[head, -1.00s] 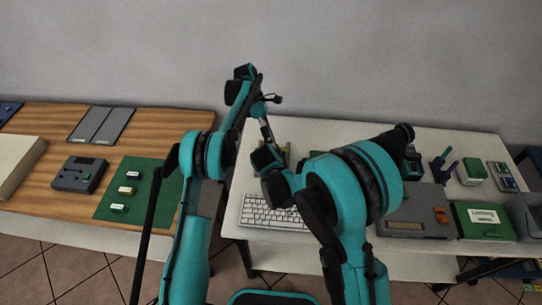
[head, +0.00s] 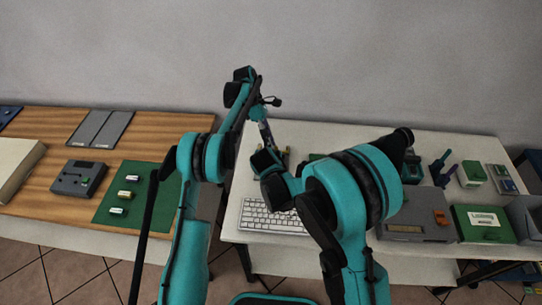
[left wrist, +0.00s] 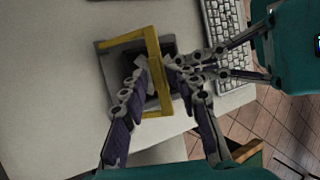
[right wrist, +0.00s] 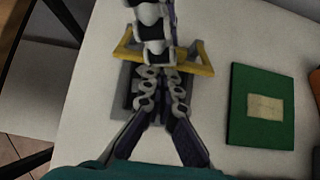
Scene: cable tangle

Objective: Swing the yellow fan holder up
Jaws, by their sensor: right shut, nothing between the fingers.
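The yellow fan holder (left wrist: 155,70) is a yellow frame over a grey and dark base on the white table. It shows in the left wrist view and in the right wrist view (right wrist: 200,65); in the head view my arms mostly hide it. My left gripper (left wrist: 156,64) has its fingertips on either side of a yellow bar; whether they grip it I cannot tell. My right gripper (right wrist: 161,73) is shut and empty, low in front of the holder's base. The left gripper's fingers come in from above, close to my right fingertips.
A white keyboard (head: 268,216) lies close by on the near side. A green box with a pale label (right wrist: 268,115) lies to the right in the right wrist view. A grey device (head: 415,218) and several small items fill the table's right side. A wooden table (head: 155,122) stands left.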

